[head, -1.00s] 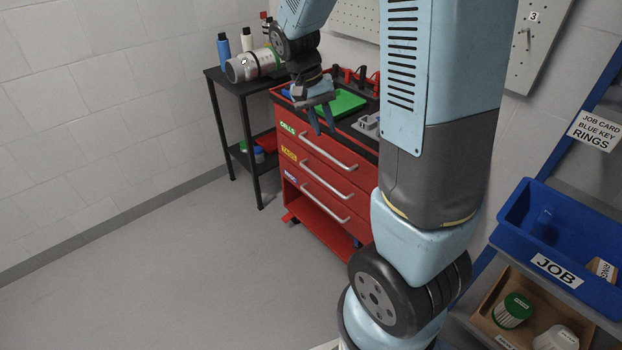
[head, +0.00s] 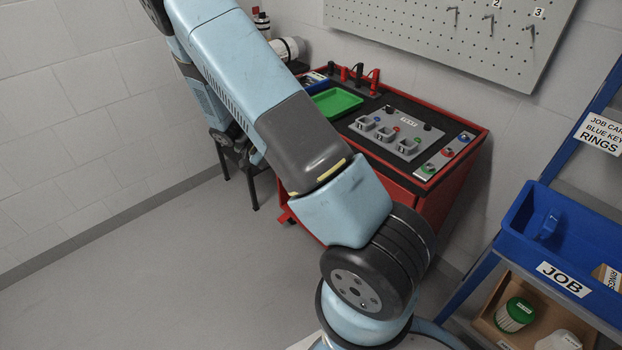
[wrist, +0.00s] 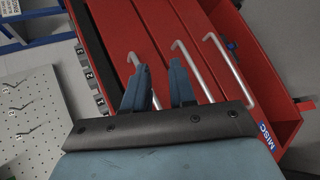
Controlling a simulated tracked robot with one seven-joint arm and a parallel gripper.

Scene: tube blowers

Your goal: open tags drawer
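The red tool cart's drawer fronts show in the wrist view, turned sideways, with three long silver handles: the top handle (wrist: 155,95), the middle handle (wrist: 194,70) and the bottom handle (wrist: 229,70). A MISC label (wrist: 263,129) sits at the bottom drawer's end. No tags label is readable now. My gripper (wrist: 160,66) is open, its two blue fingers spread before the cart front. The top handle shows between the fingers, partly hidden by the left one. The right finger is close to the middle handle's end. Contact cannot be told. In the head view my arm hides the drawer fronts.
The cart top carries a green tray (head: 335,102) and a grey socket panel (head: 392,138). A pegboard (head: 450,35) hangs behind it. A blue JOB bin (head: 520,245) on a rack stands at the right. The floor at front left is clear.

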